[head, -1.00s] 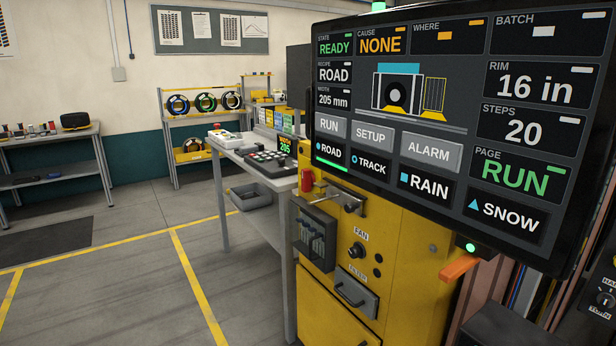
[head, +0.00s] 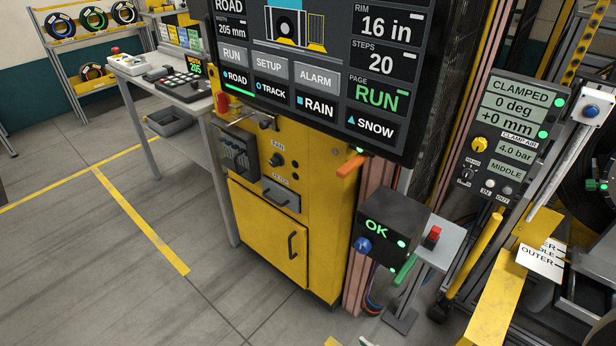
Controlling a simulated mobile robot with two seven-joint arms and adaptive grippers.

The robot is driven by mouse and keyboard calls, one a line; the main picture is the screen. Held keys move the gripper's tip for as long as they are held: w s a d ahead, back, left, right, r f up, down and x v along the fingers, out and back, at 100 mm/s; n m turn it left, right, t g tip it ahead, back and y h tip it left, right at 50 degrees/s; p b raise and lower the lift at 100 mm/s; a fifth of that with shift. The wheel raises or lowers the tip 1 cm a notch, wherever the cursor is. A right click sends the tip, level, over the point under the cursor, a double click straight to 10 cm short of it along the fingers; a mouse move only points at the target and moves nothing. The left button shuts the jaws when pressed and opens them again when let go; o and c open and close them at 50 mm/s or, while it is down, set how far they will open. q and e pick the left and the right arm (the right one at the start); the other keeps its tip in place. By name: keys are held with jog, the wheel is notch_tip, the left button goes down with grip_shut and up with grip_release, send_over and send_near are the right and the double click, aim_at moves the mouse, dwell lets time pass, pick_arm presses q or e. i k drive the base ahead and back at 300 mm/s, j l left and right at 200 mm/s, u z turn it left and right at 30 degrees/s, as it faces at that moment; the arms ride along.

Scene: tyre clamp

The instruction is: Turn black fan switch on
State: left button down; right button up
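The black fan switch (head: 277,160) is a small round knob on the front of the yellow cabinet (head: 325,200), just below the FAN label. It is too small for me to tell which way it points. Below it is a grey drawer-like panel (head: 281,196) with a handle, labelled FILTER.
A large screen (head: 330,75) showing RUN overhangs the cabinet top. An orange handle (head: 350,166) sticks out at the cabinet's right. A dark box reading OK (head: 388,225) and a CLAMPED panel (head: 515,120) stand further right. The floor before the cabinet is clear.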

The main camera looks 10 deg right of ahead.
aim_at(275, 162)
jog(key=j+z, duration=0.3)
jog(key=z, duration=0.15)
jog(key=j+z, duration=0.3)
jog(key=z, duration=0.15)
jog(key=k+j+z, duration=0.1)
jog(key=j, duration=0.2)
jog(key=k+j+z, duration=0.1)
jog(key=j, duration=0.2)
jog(key=k+j+z, duration=0.15)
jog(key=j, duration=0.15)
jog(key=k+j, duration=0.1)
jog(key=j, duration=0.3)
jog(key=k+j, duration=0.15)
jog(key=j, duration=0.2)
jog(key=k+j, duration=0.1)
jog(key=j, duration=0.3)
